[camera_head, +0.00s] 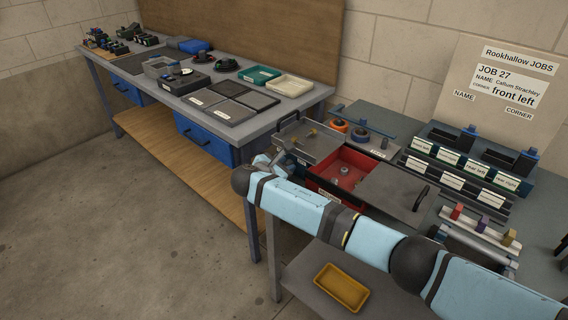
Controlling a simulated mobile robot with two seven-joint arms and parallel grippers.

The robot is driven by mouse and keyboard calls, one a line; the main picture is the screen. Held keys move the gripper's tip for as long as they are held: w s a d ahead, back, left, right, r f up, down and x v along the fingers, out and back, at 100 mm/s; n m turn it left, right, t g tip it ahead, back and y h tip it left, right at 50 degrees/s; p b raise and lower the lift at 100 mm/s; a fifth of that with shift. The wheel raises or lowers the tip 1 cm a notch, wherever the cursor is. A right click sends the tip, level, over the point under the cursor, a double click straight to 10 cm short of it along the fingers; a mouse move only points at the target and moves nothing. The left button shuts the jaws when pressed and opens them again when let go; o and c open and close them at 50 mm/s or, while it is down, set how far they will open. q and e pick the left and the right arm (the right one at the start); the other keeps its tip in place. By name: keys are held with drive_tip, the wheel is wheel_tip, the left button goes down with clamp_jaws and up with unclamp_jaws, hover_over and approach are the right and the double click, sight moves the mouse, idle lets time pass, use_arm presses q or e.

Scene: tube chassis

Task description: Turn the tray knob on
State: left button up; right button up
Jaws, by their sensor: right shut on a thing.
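A grey tray (306,136) with small orange-brown items in it sits at the left end of the right-hand bench. My right arm comes in from the right, and its gripper (278,158) is at the tray's near left corner. The gripper is small in view and looks shut on the tray knob. The knob itself is hidden by the fingers, so its setting cannot be told. My left gripper is not in view.
A red open box (344,171) with a round metal part in it and a grey lid plate (393,193) are beside the tray. Labelled racks (455,165) stand further right. A yellow bin (341,288) lies on the lower shelf. Another bench (270,117) stands behind left.

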drive_tip(key=m+t+y+p, duration=0.1)
drive_tip(key=m, duration=0.2)
drive_tip(key=shift+s+d+f+t, duration=0.1)
drive_tip(key=shift+s+t, duration=0.05)
drive_tip(key=shift+t, duration=0.25)
drive_tip(key=shift+m, duration=0.3)
drive_tip(key=o, duration=0.9)
drive_tip(key=shift+o, duration=0.2)
drive_tip(key=v, duration=1.4)
drive_tip(key=shift+d+p, duration=0.2)
drive_tip(key=shift+p, duration=0.1)
